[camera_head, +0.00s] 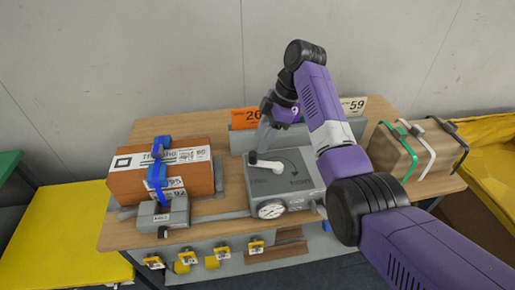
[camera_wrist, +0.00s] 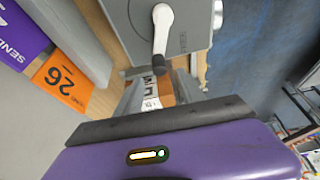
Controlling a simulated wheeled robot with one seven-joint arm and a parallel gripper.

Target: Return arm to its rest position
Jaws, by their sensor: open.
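My purple arm (camera_head: 324,106) reaches in from the lower right, bends at a high elbow and comes down over the back of the table. My gripper (camera_head: 258,146) is open, with nothing seen between its fingers. It hangs above the rear left part of the grey box, behind the box's white lever. The grey box (camera_head: 285,182) has a dial gauge (camera_head: 270,209) on its front. The white lever (camera_head: 266,165) has a dark tip and also shows in the wrist view (camera_wrist: 163,30). The fingertips partly overlap the box's back edge.
Number cards 26 (camera_head: 244,118) and 59 (camera_head: 354,106) stand behind. A strapped parcel (camera_head: 415,150) is at right. Tags (camera_head: 221,252) hang on the table's front.

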